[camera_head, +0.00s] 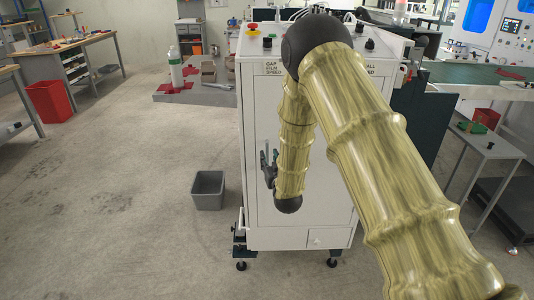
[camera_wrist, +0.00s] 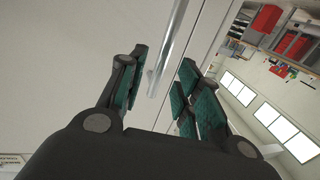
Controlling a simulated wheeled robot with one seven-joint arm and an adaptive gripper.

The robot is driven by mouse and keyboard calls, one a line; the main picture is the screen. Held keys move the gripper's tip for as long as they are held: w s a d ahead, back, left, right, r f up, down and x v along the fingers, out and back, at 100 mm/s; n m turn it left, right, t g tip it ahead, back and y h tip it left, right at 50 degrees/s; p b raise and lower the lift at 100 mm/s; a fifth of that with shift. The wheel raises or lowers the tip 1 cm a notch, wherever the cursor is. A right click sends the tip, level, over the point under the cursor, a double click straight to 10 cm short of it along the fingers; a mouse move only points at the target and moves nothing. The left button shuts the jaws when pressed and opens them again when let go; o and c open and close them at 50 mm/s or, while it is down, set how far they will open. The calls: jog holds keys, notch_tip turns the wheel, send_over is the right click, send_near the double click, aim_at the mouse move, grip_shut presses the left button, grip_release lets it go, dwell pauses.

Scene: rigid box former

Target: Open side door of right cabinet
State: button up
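The white cabinet (camera_head: 334,195) stands in front of me, and its door looks closed. A thin metal bar handle (camera_wrist: 168,48) runs along the door's face in the wrist view, close to a dark seam (camera_wrist: 186,38). My gripper (camera_head: 268,168) is at the left part of the cabinet front, by the handle. In the wrist view my gripper (camera_wrist: 162,88) is open, with green pads on both fingers. The handle's near end shows in the gap between the fingers, apart from the pads. Whether the bar lies fully between them in depth is unclear. My arm hides much of the cabinet front.
A grey bin (camera_head: 208,190) stands on the floor left of the cabinet. A red bin (camera_head: 50,101) and workbench (camera_head: 75,55) are farther left. A small grey table (camera_head: 486,145) is at right. The floor at front left is clear.

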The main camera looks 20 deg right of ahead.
aim_at(267, 153)
jog(key=shift+w+d, duration=0.15)
jog(key=shift+w, duration=1.95)
grip_shut()
